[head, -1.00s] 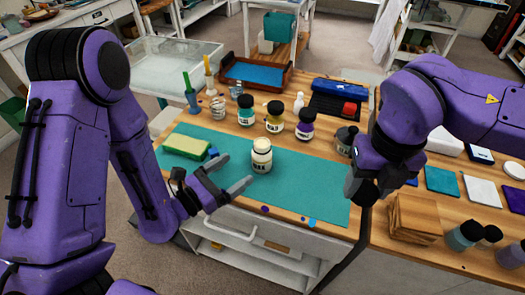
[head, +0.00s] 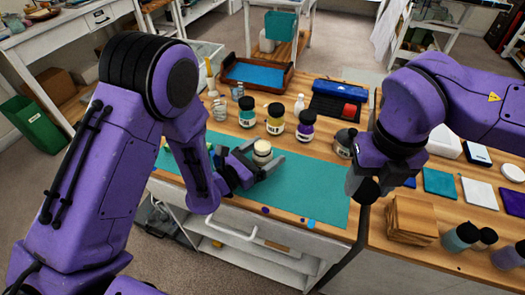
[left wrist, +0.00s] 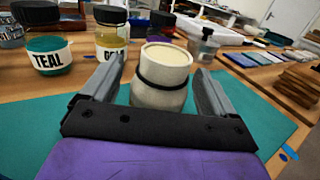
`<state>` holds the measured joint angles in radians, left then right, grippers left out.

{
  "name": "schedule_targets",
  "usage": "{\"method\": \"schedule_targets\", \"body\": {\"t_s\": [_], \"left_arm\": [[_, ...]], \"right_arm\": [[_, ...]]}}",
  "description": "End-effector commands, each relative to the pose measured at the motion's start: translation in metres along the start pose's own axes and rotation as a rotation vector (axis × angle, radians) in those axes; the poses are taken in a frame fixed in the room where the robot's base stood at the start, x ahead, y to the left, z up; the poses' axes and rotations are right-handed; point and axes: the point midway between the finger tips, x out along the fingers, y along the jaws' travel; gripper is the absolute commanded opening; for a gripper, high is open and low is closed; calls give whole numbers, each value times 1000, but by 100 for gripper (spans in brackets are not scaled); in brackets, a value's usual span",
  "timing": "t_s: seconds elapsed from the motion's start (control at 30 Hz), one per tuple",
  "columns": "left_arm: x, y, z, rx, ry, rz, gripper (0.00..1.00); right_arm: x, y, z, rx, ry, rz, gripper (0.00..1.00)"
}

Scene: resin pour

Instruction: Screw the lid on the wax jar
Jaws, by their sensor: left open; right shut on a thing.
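The wax jar (head: 262,148), cream-coloured and upright, stands on the teal mat (head: 310,190). In the left wrist view the jar (left wrist: 162,75) shows a pale round top and a dark band around its body. I cannot tell whether that top is a lid. My left gripper (head: 261,160) is open, with one finger on each side of the jar; gaps show beside it in the left wrist view. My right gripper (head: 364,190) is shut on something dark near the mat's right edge. Its fingers hide most of that thing, so I cannot name it.
Teal (head: 246,110), gold (head: 275,117) and purple (head: 306,125) jars with black lids stand behind the wax jar. A grey jar (head: 345,142) is near my right gripper. Wooden squares (head: 410,218) are stacked at right. The mat's front right is mostly clear.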

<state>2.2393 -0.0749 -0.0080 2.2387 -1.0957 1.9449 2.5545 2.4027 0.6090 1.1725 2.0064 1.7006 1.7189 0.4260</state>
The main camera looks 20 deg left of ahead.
Motion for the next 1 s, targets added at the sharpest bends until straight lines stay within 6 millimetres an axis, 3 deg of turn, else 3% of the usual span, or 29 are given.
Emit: {"method": "schedule_targets", "body": {"t_s": [0.13,0.47,0.67,1.0], "left_arm": [[14,0,0,-1,1,1,88],[15,1,-1,-1,0,2,88],[15,1,-1,-1,0,2,28],[15,1,4,-1,-2,3,28]], "right_arm": [[-5,0,0,0,0,0,25],[-4,0,0,0,0,0,25],[-4,0,0,0,0,0,25],[-5,0,0,0,0,0,25]]}}
